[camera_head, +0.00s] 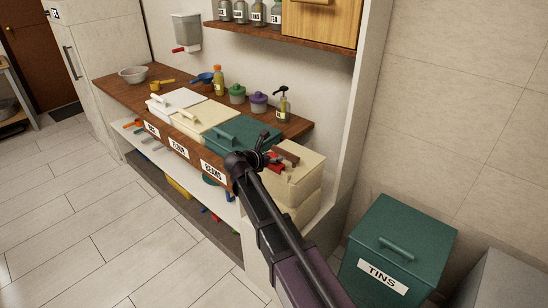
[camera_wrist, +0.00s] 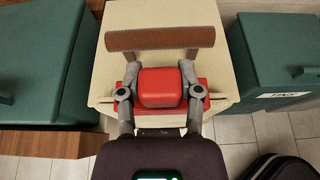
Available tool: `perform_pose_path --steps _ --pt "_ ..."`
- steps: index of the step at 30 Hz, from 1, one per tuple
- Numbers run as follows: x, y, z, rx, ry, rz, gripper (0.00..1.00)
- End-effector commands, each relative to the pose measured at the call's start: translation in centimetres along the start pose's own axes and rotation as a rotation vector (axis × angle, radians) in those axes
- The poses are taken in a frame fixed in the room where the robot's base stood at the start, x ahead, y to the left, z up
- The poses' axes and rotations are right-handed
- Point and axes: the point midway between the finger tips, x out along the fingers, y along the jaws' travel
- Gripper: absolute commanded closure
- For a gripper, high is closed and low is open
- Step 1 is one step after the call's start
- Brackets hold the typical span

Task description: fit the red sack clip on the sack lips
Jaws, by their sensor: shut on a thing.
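The cream sack (camera_head: 302,184) stands at the right end of the counter, and its top fills the middle of the wrist view (camera_wrist: 105,60). Its brown lips (camera_head: 288,152) form a bar across the top, seen crosswise in the wrist view (camera_wrist: 160,39). My gripper (camera_wrist: 160,76) is shut on the red sack clip (camera_wrist: 160,92), with one finger on each side. The clip is over the sack top, just on the near side of the lips, and appears apart from them. In the head view my gripper (camera_head: 264,156) partly hides the clip (camera_head: 275,160).
A green lidded bin (camera_head: 240,138) stands left of the sack; cream (camera_head: 203,117) and white (camera_head: 172,102) bins are farther along. A green TINS box (camera_head: 398,245) stands on the floor at right. A pump bottle (camera_head: 283,106) stands behind the green bin.

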Motion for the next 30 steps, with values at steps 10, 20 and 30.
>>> perform_pose_path --steps 10,20,30 --pt "0.3 0.0 -0.7 0.0 0.0 0.0 0.94" --pt "0.6 0.0 -1.4 0.0 0.0 0.0 0.94" --pt "0.6 0.0 -1.4 0.0 0.001 0.0 0.36"
